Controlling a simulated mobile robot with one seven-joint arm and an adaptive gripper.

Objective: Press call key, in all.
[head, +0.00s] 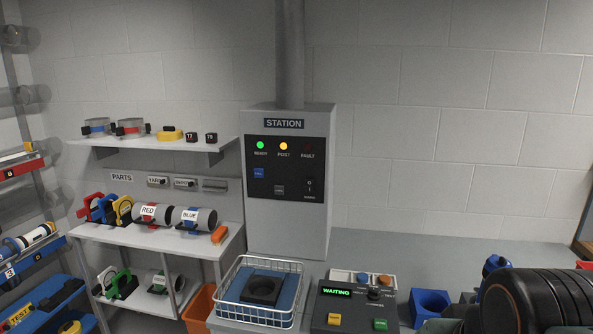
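The grey station box (289,215) stands against the wall with a dark control panel (285,185) on its front. A small blue key (258,173) is at the panel's left, its white lettering looking like "CALL". A dark grey key (279,190) sits lower right of it, and a dark switch (309,186) is further right. Above, a green lamp (260,145) and an amber lamp (284,146) are lit; the FAULT lamp is dark. No gripper fingers show; a large black ribbed part, seemingly of my arm, fills the lower right. Nothing touches the blue key.
A wire basket (225,309) with a blue block stands below the station. Beside it a console (354,310) reads WAITING, with yellow and green keys. Shelves (150,232) at the left hold clamps and tubes labelled RED and BLUE.

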